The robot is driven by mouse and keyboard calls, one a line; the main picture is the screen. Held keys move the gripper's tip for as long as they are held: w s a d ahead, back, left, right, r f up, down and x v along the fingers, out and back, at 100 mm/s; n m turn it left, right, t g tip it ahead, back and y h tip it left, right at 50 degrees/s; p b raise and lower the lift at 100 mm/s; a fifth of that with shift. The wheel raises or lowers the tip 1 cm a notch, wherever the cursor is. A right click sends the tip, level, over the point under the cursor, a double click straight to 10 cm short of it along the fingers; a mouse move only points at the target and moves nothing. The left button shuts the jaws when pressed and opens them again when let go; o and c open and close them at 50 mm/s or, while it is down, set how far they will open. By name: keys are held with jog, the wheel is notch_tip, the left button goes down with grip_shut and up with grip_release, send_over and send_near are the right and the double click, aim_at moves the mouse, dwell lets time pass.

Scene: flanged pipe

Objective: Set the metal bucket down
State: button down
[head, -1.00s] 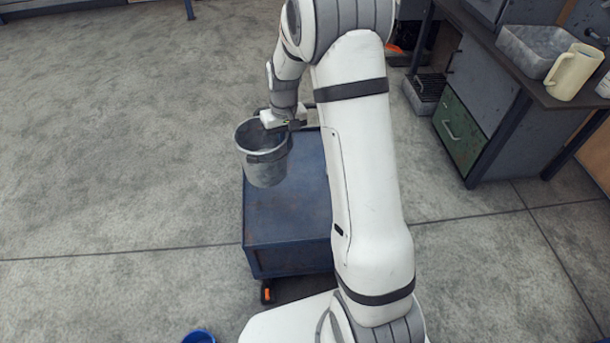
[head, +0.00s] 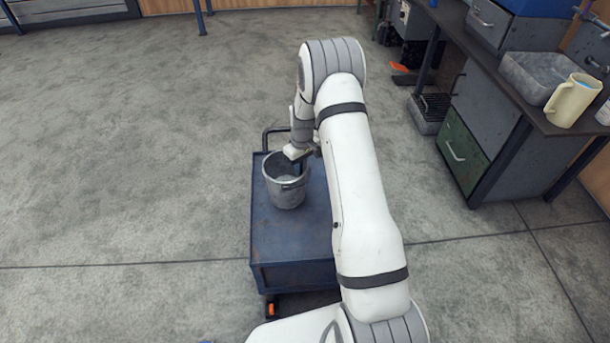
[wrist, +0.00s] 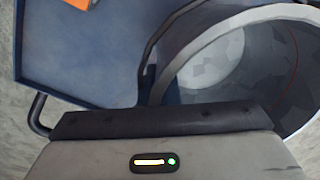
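The grey metal bucket (head: 285,188) is upright over the top of the blue cart (head: 285,240), toward its far left part. Its base looks at or just above the cart top; I cannot tell whether it touches. My gripper (head: 301,160) is at the bucket's far right rim and looks shut on it, though the fingertips are mostly hidden. In the wrist view the bucket's open mouth (wrist: 235,60) fills the right side and looks empty, with the blue cart top (wrist: 95,60) beside it.
An orange thing (wrist: 78,3) shows at the wrist view's top edge. A workbench at the right holds a grey metal tray (head: 545,75) and a cream jug (head: 572,100). The floor left of the cart is clear. My arm hides the cart's right side.

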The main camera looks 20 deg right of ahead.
jog(key=shift+f, duration=1.6)
jog(key=shift+b, duration=0.3)
jog(key=shift+f, duration=0.2)
jog(key=c, duration=1.7)
grip_release()
